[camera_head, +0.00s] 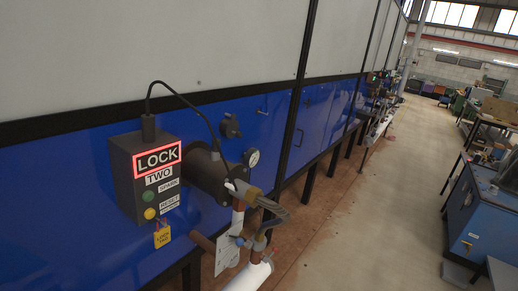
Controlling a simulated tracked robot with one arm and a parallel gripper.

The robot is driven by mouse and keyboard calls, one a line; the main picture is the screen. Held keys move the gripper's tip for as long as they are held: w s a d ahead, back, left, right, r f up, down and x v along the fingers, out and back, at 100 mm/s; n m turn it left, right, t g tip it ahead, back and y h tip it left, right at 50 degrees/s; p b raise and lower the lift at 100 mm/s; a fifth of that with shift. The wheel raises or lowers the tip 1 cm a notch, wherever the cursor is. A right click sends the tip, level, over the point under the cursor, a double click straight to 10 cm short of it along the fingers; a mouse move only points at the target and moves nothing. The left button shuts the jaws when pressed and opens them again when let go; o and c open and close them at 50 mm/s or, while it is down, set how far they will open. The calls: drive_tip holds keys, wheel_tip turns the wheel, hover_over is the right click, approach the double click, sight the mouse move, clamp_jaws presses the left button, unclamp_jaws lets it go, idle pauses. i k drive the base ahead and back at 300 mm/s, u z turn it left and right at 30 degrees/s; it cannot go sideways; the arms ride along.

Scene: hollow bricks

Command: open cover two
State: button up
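A dark control box (128,178) marked "LOCK" and "TWO" is fixed to the blue machine front at left. Its LOCK sign (157,160) has a lit red frame. Below are a green button (148,196), a yellow button (150,213) beside a label that seems to read "RESET", and a yellow tag (162,238) hanging under the box. A dark round cylinder (207,172) sticks out of the panel just right of the box; I cannot tell whether it is cover two. A black cable (185,101) arches from the box top toward the cylinder's outer end. My gripper is not clearly visible.
A gauge (252,158) and dark knob (230,126) sit behind. Blue cabinets (485,215) stand right. The aisle floor (385,215) is clear.

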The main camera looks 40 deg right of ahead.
sight(231, 131)
drive_tip(key=z, duration=0.85)
drive_tip(key=i, duration=2.25)
drive_tip(key=u, duration=0.85)
